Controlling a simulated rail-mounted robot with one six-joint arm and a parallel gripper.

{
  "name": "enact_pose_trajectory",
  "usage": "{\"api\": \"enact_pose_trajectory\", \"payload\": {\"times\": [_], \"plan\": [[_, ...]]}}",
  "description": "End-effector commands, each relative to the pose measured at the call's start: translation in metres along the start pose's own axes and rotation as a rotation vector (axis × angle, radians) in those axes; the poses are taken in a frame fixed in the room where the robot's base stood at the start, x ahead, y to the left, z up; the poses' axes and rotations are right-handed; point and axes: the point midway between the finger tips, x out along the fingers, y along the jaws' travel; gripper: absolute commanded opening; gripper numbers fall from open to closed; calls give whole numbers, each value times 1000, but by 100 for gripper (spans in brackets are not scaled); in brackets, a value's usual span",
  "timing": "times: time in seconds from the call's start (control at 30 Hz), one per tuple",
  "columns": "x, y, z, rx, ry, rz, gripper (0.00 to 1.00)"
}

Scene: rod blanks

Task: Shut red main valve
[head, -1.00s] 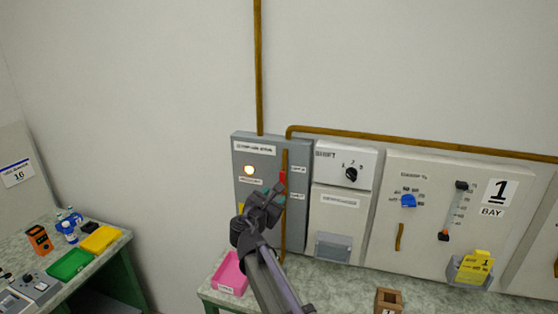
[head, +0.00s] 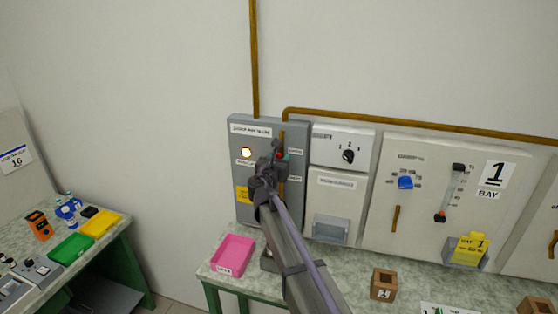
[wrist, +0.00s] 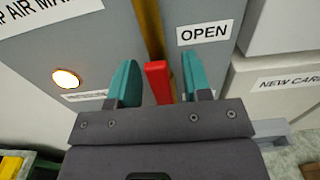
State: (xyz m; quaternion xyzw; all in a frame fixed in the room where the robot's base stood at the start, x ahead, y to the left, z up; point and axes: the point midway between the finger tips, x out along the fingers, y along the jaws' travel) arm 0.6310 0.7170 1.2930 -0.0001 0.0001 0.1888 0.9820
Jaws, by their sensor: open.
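The red valve handle (wrist: 158,82) shows in the wrist view on the brown pipe of the grey panel. It stands upright, along the pipe, to the left of a white "OPEN" label (wrist: 204,33). My gripper (wrist: 156,85) is open, with one teal finger on each side of the handle and a visible gap on both sides. In the head view my gripper (head: 277,156) is at the grey panel (head: 240,209) and hides most of the handle.
A lit lamp (head: 246,152) is on the panel's left. A white box with a rotary knob (head: 348,156) adjoins on the right.

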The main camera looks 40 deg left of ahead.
Motion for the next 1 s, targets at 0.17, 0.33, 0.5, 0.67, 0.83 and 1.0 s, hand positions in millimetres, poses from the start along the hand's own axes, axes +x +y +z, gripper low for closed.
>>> {"api": "enact_pose_trajectory", "payload": {"times": [0.17, 0.33, 0.5, 0.67, 0.83, 1.0], "plan": [[0, 0, 0, 0, 0, 0, 45], [-1, 0, 0, 0, 0, 0, 28], [-1, 0, 0, 0, 0, 0, 12], [-1, 0, 0, 0, 0, 0, 0], [-1, 0, 0, 0, 0, 0, 0], [-1, 1, 0, 3, 0, 1, 0]]}}
